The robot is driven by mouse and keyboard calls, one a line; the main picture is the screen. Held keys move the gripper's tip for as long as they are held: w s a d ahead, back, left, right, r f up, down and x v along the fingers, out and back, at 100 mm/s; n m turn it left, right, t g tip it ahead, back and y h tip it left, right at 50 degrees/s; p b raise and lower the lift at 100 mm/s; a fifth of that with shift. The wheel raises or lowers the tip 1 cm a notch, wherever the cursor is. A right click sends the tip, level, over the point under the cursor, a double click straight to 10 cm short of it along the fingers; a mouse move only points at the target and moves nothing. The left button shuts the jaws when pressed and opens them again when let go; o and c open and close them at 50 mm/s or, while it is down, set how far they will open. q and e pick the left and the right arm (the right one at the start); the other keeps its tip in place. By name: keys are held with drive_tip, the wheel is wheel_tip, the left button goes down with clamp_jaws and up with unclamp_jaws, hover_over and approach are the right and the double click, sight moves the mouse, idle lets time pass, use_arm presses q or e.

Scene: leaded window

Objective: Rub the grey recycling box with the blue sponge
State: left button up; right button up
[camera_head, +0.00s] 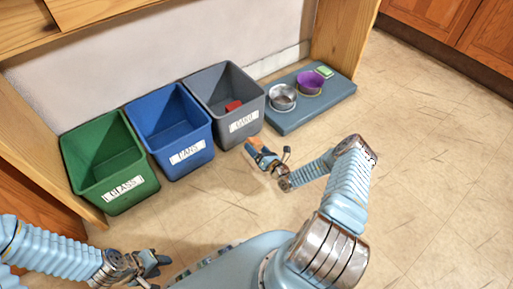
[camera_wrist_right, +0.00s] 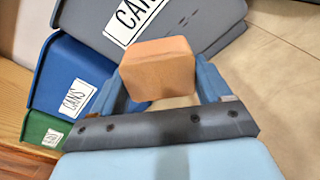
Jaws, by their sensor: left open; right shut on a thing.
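The grey recycling box (camera_head: 226,92) stands at the right end of a row of three boxes. Its white front label shows large in the right wrist view, on the grey box wall (camera_wrist_right: 200,25). My right gripper (camera_head: 262,156) is in front of the grey box, shut on an orange-tan block (camera_wrist_right: 158,68). The block also shows between the blue fingers in the head view (camera_head: 255,143). Whether it touches the box I cannot tell; it looks close. I see no blue sponge. My left gripper (camera_head: 152,266) is open and empty at the lower left.
A blue box (camera_head: 170,131) and a green box (camera_head: 110,164) stand left of the grey one. A red item (camera_head: 234,105) lies inside the grey box. A blue-grey mat (camera_head: 312,108) to the right bears a metal bowl (camera_head: 283,96), a purple bowl (camera_head: 310,82) and a green item (camera_head: 324,71).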

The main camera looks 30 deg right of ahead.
drive_tip(key=w+b, duration=0.1)
drive_tip(key=w, duration=0.2)
drive_tip(key=shift+w+a+f+b, duration=0.1)
drive_tip(key=shift+w+a+b, duration=0.05)
drive_tip(key=shift+w+b, duration=0.55)
drive_tip(key=shift+w, duration=0.5)
drive_tip(key=shift+w+a+b, duration=0.15)
drive_tip(key=shift+w+b, duration=0.3)
drive_tip(key=shift+w, duration=0.45)
drive_tip(key=d, duration=0.1)
drive_tip(key=d+b, duration=0.1)
drive_tip(key=d, duration=0.1)
drive_tip(key=d+b, duration=0.1)
drive_tip(key=shift+w+d, duration=0.2)
drive_tip(key=shift+w, duration=0.05)
